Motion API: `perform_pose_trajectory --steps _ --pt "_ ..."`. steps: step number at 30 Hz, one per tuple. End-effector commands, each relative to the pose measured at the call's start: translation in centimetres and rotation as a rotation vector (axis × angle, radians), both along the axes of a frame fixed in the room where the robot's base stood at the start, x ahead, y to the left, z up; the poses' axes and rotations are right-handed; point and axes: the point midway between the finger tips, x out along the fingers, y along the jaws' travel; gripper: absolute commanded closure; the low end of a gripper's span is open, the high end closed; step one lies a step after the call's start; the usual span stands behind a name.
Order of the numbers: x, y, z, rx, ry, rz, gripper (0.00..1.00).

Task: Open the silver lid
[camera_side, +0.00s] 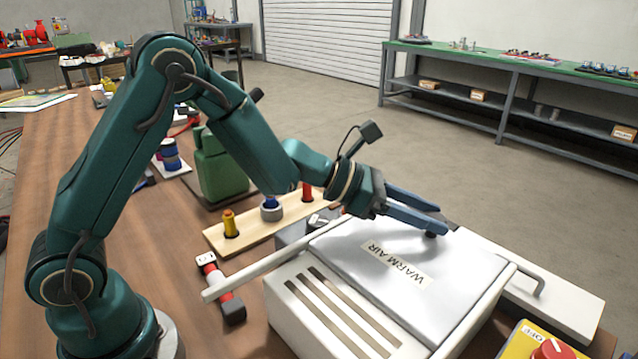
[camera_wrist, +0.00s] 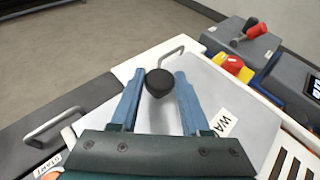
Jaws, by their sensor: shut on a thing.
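The silver lid (camera_side: 440,285) bears a "WARM AIR" label and lies on the white slotted box (camera_side: 320,315). It looks flat, but I cannot tell whether it is slightly raised. It also fills the middle of the wrist view (camera_wrist: 215,95). A black knob (camera_wrist: 160,82) stands near the lid's far edge and shows partly under the fingers in the side view (camera_side: 431,234). My gripper (camera_side: 437,220) reaches over the lid with its blue fingers on both sides of the knob, shut on it. In the wrist view the fingertips (camera_wrist: 157,83) flank the knob.
A grey handle (camera_side: 537,282) is on the white unit right of the lid. A yellow switch box with a red dial (camera_side: 552,350) is at front right. A wooden board with coloured pegs (camera_side: 250,237) and a red-and-black tool (camera_side: 218,285) lie left of the box.

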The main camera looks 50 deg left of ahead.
Motion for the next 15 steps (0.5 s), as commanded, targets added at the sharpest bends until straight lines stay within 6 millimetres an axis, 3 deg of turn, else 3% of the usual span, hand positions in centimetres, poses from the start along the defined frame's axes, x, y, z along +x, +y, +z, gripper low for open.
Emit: perform_pose_trajectory --steps 10,15 --pt "-0.1 0.1 0.0 0.000 0.000 0.004 1.00" --pt "-1.9 0.0 0.0 -0.003 0.004 0.002 1.00"
